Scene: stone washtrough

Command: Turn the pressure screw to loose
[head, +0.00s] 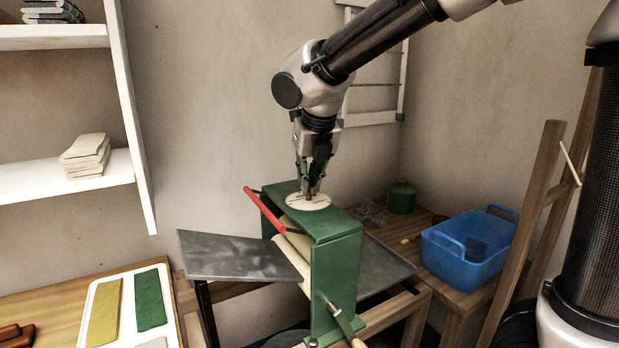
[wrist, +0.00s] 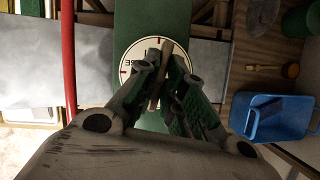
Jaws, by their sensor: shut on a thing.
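The pressure screw stands on top of a green mangle frame (head: 337,226), at the middle of a round cream dial (head: 295,203). In the wrist view the dial (wrist: 130,78) shows red marks and partly covered lettering. The screw's narrow brownish handle (wrist: 160,68) stands between my fingers, slightly tilted from the picture's vertical. My gripper (head: 309,193) points straight down over the dial and is shut on the handle; it also shows in the wrist view (wrist: 163,75). My fingers hide part of the dial and its lettering.
A red lever (head: 264,209) runs along the mangle's left side. Grey metal trays (head: 230,257) stick out on both sides. A blue basket (head: 465,252) and a green pot (head: 401,197) stand on the wooden bench at right. A white tray (head: 122,325) with cloths lies front left.

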